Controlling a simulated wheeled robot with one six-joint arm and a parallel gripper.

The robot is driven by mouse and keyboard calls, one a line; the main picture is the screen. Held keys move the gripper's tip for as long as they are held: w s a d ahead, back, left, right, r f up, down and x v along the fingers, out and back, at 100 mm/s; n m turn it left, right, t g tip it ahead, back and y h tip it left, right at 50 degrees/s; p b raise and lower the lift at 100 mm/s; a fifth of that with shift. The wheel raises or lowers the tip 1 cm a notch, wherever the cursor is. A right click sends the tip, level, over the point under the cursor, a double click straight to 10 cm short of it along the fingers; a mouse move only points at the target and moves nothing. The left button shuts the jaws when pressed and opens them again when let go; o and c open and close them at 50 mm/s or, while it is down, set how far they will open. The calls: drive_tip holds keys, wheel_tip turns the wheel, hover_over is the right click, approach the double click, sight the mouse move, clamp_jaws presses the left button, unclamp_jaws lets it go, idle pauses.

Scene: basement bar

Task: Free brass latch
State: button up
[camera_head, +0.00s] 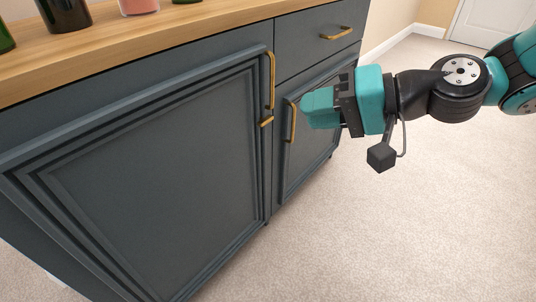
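A small brass latch (267,122) sits at the right edge of the large left cabinet door (160,170), just below that door's long upright brass handle (271,82). The latch lies roughly crosswise by the gap between the doors. My gripper (307,107) reaches in from the right, its teal fingers pointing left toward the cabinet. The fingertips are to the right of the latch and apart from it in the picture, close to the brass handle (291,122) of the right door. The fingers overlap from this side, so their opening is hidden. Nothing shows held in them.
The dark cabinet has a wooden top (130,40) with bottles and a pink-filled container (138,6) at its back left. A drawer with a brass handle (337,33) is above the right door. Open carpet (400,230) lies in front and to the right. A white door (495,30) stands far behind.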

drive_tip(key=w+d+f+m+t+y+b, duration=0.1)
drive_tip(key=w+d+f+m+t+b, duration=0.15)
drive_tip(key=w+f+m+b, duration=0.4)
drive_tip(key=w+d+f+m+t+b, duration=0.2)
drive_tip(key=w+f+t+b, duration=0.2)
drive_tip(key=f+b, duration=0.5)
drive_tip(key=p, duration=0.5)
approach(268, 122)
drive_tip(key=shift+t, duration=0.45)
drive_tip(key=x, duration=1)
drive_tip(key=shift+s+a+f, duration=0.1)
drive_tip(key=shift+f, duration=0.1)
clamp_jaws()
